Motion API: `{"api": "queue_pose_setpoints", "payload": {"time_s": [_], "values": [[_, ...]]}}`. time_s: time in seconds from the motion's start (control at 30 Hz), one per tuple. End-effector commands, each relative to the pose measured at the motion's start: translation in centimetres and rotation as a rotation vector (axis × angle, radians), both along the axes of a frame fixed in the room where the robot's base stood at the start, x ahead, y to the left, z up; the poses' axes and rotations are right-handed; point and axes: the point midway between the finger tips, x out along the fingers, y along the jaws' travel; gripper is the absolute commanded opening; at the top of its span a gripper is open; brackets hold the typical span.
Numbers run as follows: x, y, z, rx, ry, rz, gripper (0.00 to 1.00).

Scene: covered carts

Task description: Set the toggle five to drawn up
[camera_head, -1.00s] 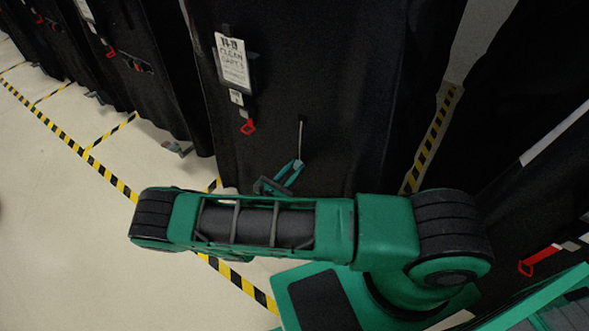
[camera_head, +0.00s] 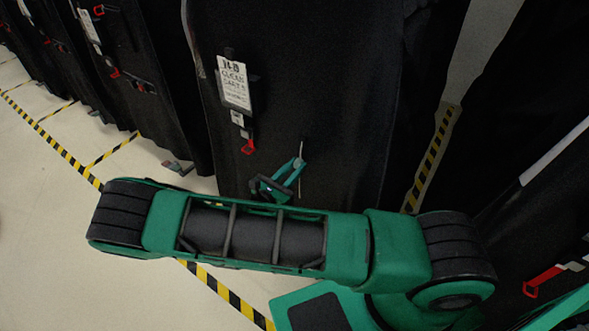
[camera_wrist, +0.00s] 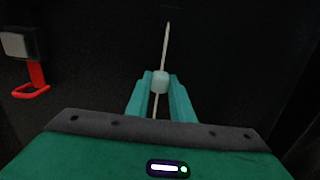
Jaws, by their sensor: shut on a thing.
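The toggle (camera_wrist: 160,82) is a small pale teal barrel on a thin light cord (camera_wrist: 166,42) that hangs down the front of a black cart cover (camera_head: 330,70). My gripper (camera_wrist: 160,88) has its two teal fingers closed on the toggle, one on each side. The cord shows above the toggle and a short piece shows below it, between the fingers. In the head view my gripper (camera_head: 297,168) is at the lower middle of the cover, with a short stretch of cord above it. The toggle itself cannot be made out there.
A card (camera_head: 233,83) with a small tag and a red hook (camera_head: 248,147) hang left of the cord. The red hook also shows in the wrist view (camera_wrist: 37,80). More covered carts stand left and right. Yellow-black tape (camera_head: 55,140) marks the open floor at left.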

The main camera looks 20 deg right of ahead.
Motion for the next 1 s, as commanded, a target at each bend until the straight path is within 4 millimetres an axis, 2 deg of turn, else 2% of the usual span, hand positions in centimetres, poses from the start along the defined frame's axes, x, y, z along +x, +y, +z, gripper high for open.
{"api": "queue_pose_setpoints", "payload": {"time_s": [0.03, 0.1, 0.47, 0.57, 1.0], "values": [[0.4, 0.4, 0.1, 0.006, -0.007, 0.013, 0.28], [0.4, 0.4, 0.0, 0.005, -0.006, 0.012, 0.41], [-0.1, 0.5, 0.0, 0.003, -0.001, 0.006, 0.41], [-0.6, 1.4, -0.1, 0.003, -0.001, 0.008, 0.41], [-4.9, 7.7, -0.1, 0.005, -0.002, 0.010, 0.41]]}}
